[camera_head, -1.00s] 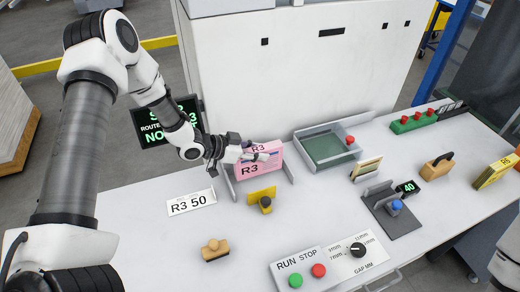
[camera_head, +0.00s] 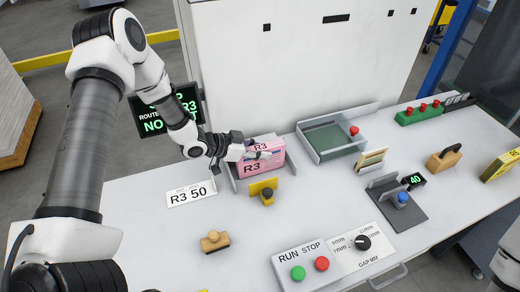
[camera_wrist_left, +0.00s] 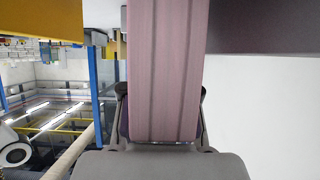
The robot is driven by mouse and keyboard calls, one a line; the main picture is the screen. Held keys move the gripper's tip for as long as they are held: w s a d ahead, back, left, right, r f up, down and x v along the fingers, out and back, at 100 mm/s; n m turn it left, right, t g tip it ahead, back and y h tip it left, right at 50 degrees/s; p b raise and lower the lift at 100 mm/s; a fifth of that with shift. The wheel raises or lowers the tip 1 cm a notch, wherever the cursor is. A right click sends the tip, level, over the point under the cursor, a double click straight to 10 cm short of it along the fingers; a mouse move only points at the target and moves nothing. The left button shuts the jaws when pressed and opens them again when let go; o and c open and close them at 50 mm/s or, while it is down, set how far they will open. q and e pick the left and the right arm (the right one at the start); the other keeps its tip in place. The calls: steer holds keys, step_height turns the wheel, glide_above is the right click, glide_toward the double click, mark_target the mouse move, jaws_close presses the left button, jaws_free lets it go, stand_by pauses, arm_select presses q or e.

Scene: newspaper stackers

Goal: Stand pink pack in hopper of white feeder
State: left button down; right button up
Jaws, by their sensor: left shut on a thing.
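The pink pack (camera_head: 252,167), marked R3, stands upright between the grey side walls of the feeder's hopper (camera_head: 289,160). Whether its underside touches the hopper floor is hidden. My left gripper (camera_head: 257,154) reaches in from the left and is shut on the pack near its top. In the left wrist view the pack (camera_wrist_left: 168,65) fills the middle, between the fingers. My right gripper is out of view; only a bit of my right arm shows at the right edge.
A yellow stop (camera_head: 263,187) stands just in front of the hopper. The R3 50 card (camera_head: 191,193) lies to its left and a wooden-handled stamp (camera_head: 214,241) nearer. A green-floored tray (camera_head: 326,138) is to the right. The RUN STOP panel (camera_head: 320,262) is at the front.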

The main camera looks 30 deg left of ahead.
arm_select(q)
steer(key=shift+a+f, duration=0.1)
steer(key=shift+f, duration=0.15)
steer(key=c, duration=0.8)
jaws_free()
steer(key=shift+o, duration=0.2)
steer(key=shift+s, duration=0.1)
steer(key=v, duration=1.2)
